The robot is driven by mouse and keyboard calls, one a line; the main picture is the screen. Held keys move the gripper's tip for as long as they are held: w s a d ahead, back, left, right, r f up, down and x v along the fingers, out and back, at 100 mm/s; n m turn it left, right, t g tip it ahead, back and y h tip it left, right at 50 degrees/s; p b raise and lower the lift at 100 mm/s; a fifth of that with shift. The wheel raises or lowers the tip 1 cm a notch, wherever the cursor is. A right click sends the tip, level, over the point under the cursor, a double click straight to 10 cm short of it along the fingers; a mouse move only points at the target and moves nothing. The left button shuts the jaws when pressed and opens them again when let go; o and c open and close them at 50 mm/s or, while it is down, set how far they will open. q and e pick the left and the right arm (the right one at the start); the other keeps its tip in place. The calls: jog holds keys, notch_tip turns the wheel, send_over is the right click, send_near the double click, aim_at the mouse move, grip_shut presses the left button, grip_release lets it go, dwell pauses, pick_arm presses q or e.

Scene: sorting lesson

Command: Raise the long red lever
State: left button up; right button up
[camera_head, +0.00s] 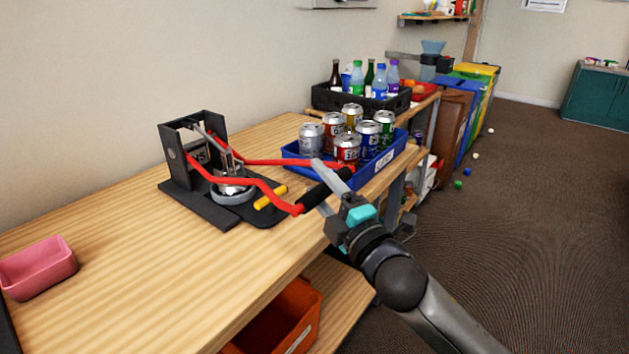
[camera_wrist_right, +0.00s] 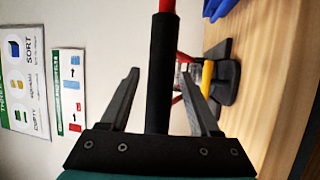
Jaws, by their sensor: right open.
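The long red lever (camera_head: 281,203) belongs to a black press (camera_head: 177,155) on the wooden table. Its two bent red arms reach right, low over the table, to a black grip (camera_head: 330,186). My right gripper (camera_head: 322,187) is at the grip, jaws open, one finger on each side. In the right wrist view the black grip (camera_wrist_right: 160,60) runs between the open fingers (camera_wrist_right: 160,76), with visible gaps on both sides. A bit of red lever (camera_wrist_right: 167,6) shows at its top end. My left gripper is not in view.
A blue crate (camera_head: 383,164) of several cans stands just behind the grip. A short yellow handle (camera_head: 270,198) lies low by the press base. A pink bin (camera_head: 38,268) is at the left. An orange bin (camera_head: 285,318) sits below the table. Space above the lever looks clear.

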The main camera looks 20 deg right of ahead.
jog(key=shift+x, duration=0.85)
grip_shut()
dwell(1.0)
